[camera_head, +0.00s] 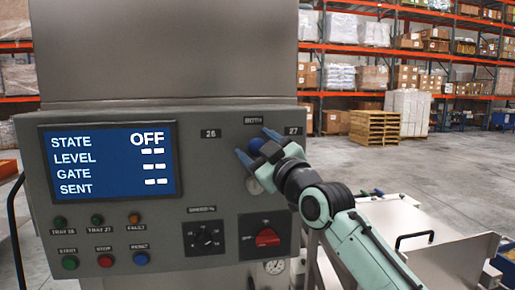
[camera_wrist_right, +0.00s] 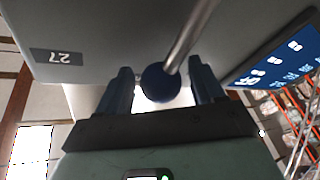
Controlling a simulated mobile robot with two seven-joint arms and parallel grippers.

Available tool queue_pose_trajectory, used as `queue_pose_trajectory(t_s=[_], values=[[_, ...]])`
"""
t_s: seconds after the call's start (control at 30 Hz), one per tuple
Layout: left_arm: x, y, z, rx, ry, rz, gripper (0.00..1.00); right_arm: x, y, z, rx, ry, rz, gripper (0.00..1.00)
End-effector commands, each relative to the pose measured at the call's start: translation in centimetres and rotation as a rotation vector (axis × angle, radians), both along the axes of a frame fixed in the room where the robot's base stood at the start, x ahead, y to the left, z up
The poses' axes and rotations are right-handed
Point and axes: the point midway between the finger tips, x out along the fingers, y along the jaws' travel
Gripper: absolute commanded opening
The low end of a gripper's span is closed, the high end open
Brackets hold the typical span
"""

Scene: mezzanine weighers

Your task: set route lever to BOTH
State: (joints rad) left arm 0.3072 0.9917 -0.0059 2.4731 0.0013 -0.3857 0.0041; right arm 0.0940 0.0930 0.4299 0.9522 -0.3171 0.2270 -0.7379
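The route lever's blue ball knob (camera_head: 256,146) is on the right of the grey panel, below the BOTH label (camera_head: 253,121) and between the 26 label (camera_head: 210,134) and the 27 label (camera_head: 293,131). My right gripper (camera_head: 258,145) is at the knob with a finger on either side. In the right wrist view the knob (camera_wrist_right: 160,82) sits between the two spread fingers, with narrow gaps beside it. The lever's metal rod (camera_wrist_right: 190,35) runs up and right from it there. My right arm hides part of the lever's surroundings. My left gripper is not in view.
The screen (camera_head: 112,162) reads STATE OFF, with dashes for LEVEL, GATE and SENT. Below it are several lamps and push buttons. A black dial (camera_head: 204,239) and a red rotary switch (camera_head: 266,238) sit below the lever. Pallets (camera_head: 375,128) and shelving stand far behind.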

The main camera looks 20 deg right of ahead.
Motion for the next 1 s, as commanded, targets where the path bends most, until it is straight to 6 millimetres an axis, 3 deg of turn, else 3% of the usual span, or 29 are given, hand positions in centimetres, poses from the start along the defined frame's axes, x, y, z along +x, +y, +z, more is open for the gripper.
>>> queue_pose_trajectory(t_s=[0.23, 0.37, 0.7, 1.0], values=[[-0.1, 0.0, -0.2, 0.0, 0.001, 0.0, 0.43, -0.2, 0.0, -0.2, 0.0, 0.001, 0.0, 0.67], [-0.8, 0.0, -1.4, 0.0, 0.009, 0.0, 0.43, -1.4, -0.2, -0.7, 0.001, 0.002, -0.001, 0.67], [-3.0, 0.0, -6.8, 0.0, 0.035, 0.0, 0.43, -8.2, -0.9, -2.6, 0.0, 0.0, 0.0, 0.67], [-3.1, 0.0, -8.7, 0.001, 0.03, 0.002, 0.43, -12.4, -1.4, -3.2, 0.0, 0.001, 0.001, 0.67]])
